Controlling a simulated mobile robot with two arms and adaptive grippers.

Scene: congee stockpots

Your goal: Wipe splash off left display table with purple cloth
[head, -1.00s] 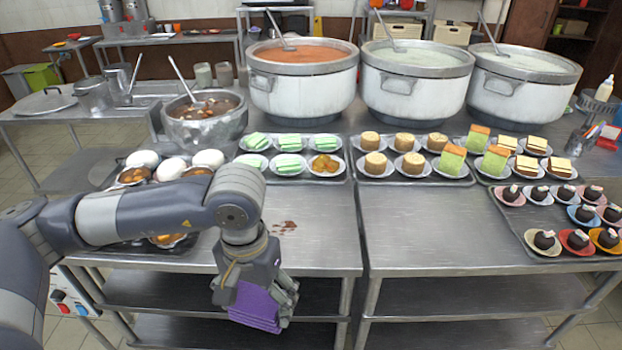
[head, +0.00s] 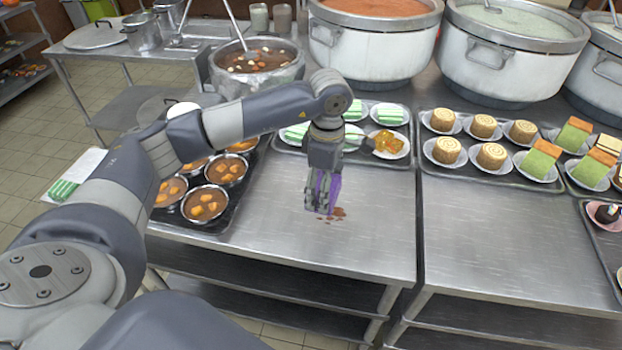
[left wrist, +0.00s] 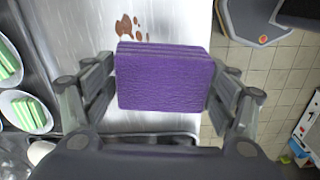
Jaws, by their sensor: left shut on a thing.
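The purple cloth (head: 334,192) is a folded pad held in my left gripper (head: 322,208). In the left wrist view the cloth (left wrist: 165,78) sits between both fingers of my left gripper (left wrist: 163,90), which is shut on it. In the left wrist view the splash (left wrist: 127,28) shows as several spots beside the cloth's upper left. I cannot tell whether the cloth touches the table. My right gripper is out of view.
A tray of bowls (head: 205,203) stands left of the gripper. A tray of green cakes and an orange sweet (head: 388,144) lies just behind it. Large stockpots (head: 365,40) stand at the back. The table's front right is clear, with a gap (head: 417,220) before the second table.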

